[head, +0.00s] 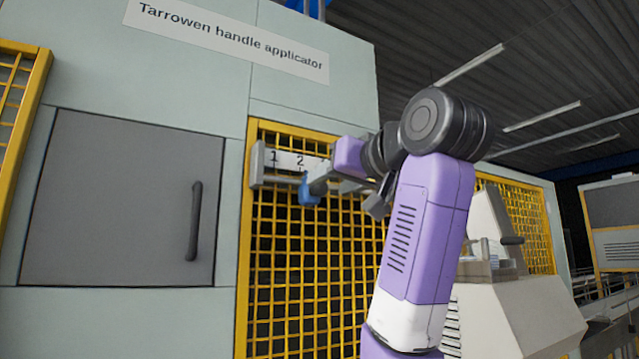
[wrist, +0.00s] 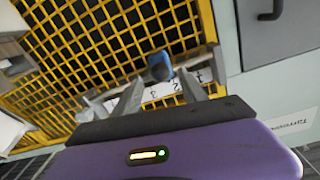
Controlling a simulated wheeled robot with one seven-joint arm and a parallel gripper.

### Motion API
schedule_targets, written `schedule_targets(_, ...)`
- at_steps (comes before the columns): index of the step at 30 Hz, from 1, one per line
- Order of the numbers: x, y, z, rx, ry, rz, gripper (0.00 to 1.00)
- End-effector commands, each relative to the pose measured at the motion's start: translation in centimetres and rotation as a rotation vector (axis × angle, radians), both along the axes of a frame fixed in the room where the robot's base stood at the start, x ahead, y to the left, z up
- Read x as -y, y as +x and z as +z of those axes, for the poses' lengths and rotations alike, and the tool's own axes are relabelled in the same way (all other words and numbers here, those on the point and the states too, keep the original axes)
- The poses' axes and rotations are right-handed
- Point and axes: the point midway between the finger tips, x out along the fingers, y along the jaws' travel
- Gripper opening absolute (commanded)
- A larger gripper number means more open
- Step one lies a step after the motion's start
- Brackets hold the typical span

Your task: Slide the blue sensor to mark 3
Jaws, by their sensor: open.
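The blue sensor (head: 308,190) hangs at a grey rail (head: 263,179) on the machine's yellow mesh front, just below mark 2 on the white scale (head: 287,159). Marks 1 and 2 are readable in the head view; my arm covers the scale farther right. In the wrist view the blue sensor (wrist: 160,67) shows between the tips of my open gripper (wrist: 160,78), with a visible gap on each side. The scale is upside down there, partly behind the fingers. In the head view my gripper (head: 317,181) is at the sensor, its far finger hidden.
A grey door (head: 120,200) with a dark handle (head: 195,220) is left of the mesh. Yellow mesh (head: 310,270) extends below the rail. A beige machine housing (head: 515,315) stands right of my arm.

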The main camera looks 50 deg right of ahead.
Motion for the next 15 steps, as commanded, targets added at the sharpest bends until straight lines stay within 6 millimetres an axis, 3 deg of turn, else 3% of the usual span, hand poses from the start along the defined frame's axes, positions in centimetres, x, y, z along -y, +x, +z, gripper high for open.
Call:
schedule_targets(7, 1.1, 3.5, 0.2, -0.002, 0.000, 0.000, 0.50)
schedule_targets(15, 1.6, 4.8, 0.1, 0.002, -0.002, 0.001, 0.50)
